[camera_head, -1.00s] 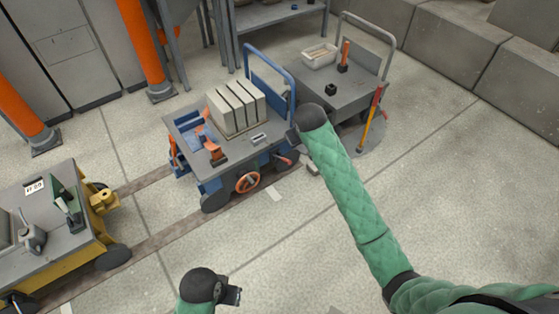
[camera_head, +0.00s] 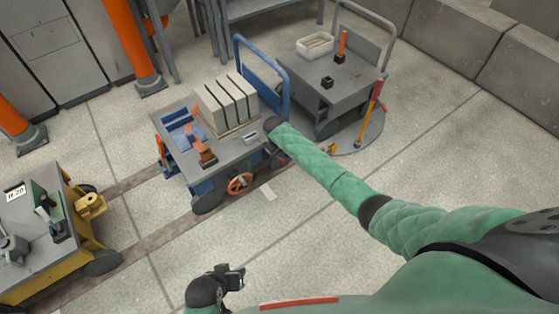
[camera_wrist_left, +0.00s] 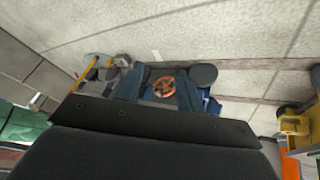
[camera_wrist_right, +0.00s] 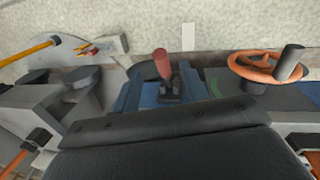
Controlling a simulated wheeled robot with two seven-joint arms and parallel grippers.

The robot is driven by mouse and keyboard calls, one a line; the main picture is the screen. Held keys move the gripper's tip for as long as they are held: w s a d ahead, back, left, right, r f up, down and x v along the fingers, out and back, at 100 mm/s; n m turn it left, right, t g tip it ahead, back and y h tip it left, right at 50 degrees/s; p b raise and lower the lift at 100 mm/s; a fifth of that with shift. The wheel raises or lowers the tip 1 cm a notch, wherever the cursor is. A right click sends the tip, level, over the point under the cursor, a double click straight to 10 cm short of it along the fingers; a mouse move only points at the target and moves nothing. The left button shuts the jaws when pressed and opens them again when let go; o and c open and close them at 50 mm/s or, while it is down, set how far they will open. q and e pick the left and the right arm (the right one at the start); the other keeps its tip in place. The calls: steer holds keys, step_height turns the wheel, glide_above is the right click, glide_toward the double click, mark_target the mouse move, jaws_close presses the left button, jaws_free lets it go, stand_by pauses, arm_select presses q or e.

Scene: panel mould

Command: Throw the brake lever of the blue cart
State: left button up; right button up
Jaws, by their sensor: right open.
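The blue cart (camera_head: 185,140) stands left of centre in the head view, with pale slabs on its deck. On its side is a lever with a red grip (camera_wrist_right: 162,64) on a dark base, standing upright in the right wrist view. My right gripper (camera_wrist_right: 161,80) is open, its two fingers on either side of the lever in that view; I cannot tell whether they touch it. In the head view my right forearm and wrist hide the lever. My left gripper (camera_head: 233,278) is open and empty, low in the head view, away from the cart.
An orange handwheel (camera_head: 240,184) sits on the cart's side near the lever. An orange-handled lever (camera_head: 207,155) stands on its deck. A grey cart (camera_head: 345,88) is behind at right, a yellow cart (camera_head: 70,250) at left. The floor in front is clear.

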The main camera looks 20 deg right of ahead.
mark_target(283, 161)
arm_select(q)
steer(key=shift+w+d+f+b, duration=0.1)
steer(key=shift+w+f+b, duration=0.05)
steer(key=shift+f, duration=0.45)
steer(key=shift+w+f+b, duration=0.1)
steer(key=shift+f+b, duration=0.05)
steer(key=shift+f, duration=0.4)
arm_select(e)
steer(key=shift+w+d+f, duration=0.1)
steer(key=shift+d+f, duration=0.1)
steer(key=shift+f, duration=1.05)
steer(key=shift+w+d+f, duration=0.15)
steer(key=shift+f, duration=1.15)
steer(key=shift+w+d+f, duration=0.1)
steer(key=shift+d+f, duration=0.1)
steer(key=shift+f, duration=1.05)
jaws_close()
